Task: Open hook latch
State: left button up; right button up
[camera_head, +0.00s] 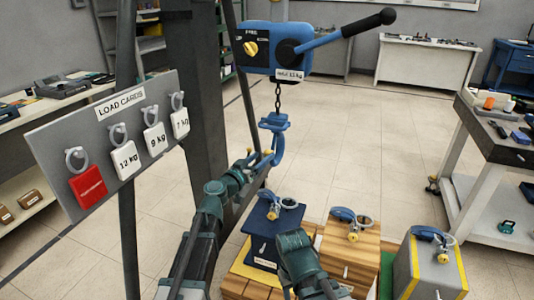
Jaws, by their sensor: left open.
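The blue hook (279,143) hangs on a short chain (277,97) below the blue hoist body (270,50). A small yellow part shows at the hook's left side, by its mouth; whether the latch is open or closed is too small to tell. My left gripper (259,160) is open, just left of the hook's lower curve, very close to it. I cannot tell whether it touches. My right arm shows at the bottom middle, but its gripper is not visible.
A grey board (62,140) with load cards stands at the left beside a dark post. Below the hook stand a dark blue block (262,232), a wooden block (349,252) and a grey block (430,270), each with a ring on top. A cart (490,190) is at the right.

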aim_at(265, 154)
pick_arm(q)
jog(key=shift+x, duration=2.25)
grip_shut()
